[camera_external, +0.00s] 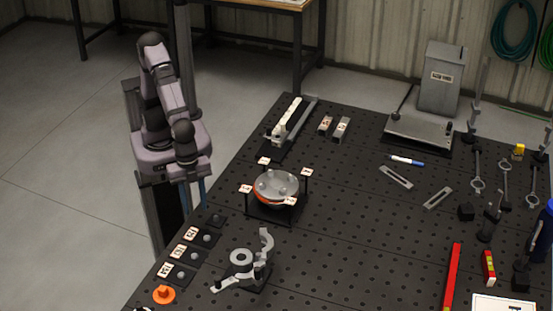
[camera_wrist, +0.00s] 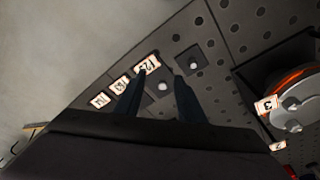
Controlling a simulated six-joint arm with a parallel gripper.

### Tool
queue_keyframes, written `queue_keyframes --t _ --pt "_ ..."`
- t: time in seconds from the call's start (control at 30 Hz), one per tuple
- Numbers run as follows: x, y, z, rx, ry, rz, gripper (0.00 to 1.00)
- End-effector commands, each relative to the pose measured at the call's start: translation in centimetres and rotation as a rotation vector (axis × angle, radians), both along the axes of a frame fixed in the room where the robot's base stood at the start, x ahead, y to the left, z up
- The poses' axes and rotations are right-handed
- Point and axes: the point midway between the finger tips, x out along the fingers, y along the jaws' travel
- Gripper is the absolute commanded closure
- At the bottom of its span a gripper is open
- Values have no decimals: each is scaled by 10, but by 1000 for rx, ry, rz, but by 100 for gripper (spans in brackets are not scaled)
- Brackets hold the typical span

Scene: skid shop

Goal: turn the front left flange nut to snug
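The round metal flange (camera_external: 277,187), with an orange edge line, sits on a dark stand near the middle of the bench. Several small nuts stand on its top; the front left nut (camera_external: 262,188) is too small to show how far it is turned. Part of the flange (camera_wrist: 300,110) shows at the right of the wrist view, beside a tag marked 3 (camera_wrist: 266,104). My gripper (camera_external: 194,196) points down at the bench's left edge, left of the flange and apart from it. In the wrist view my gripper (camera_wrist: 160,76) has its two dark fingers apart with nothing gripped.
Dark pads with round knobs (camera_external: 205,238) and numbered cards (camera_external: 190,234) line the left edge, below my gripper. A grey curved bracket (camera_external: 241,266) and an orange knob (camera_external: 163,295) stand in front. A long narrow fixture (camera_external: 290,122) lies behind the flange.

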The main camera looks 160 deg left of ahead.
Motion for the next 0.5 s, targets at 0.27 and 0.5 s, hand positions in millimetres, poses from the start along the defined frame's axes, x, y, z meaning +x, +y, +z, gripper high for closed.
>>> queue_keyframes --t 0.27,0.5 --pt "30 121 49 17 32 127 64" --pt "-4 224 81 5 107 267 64"
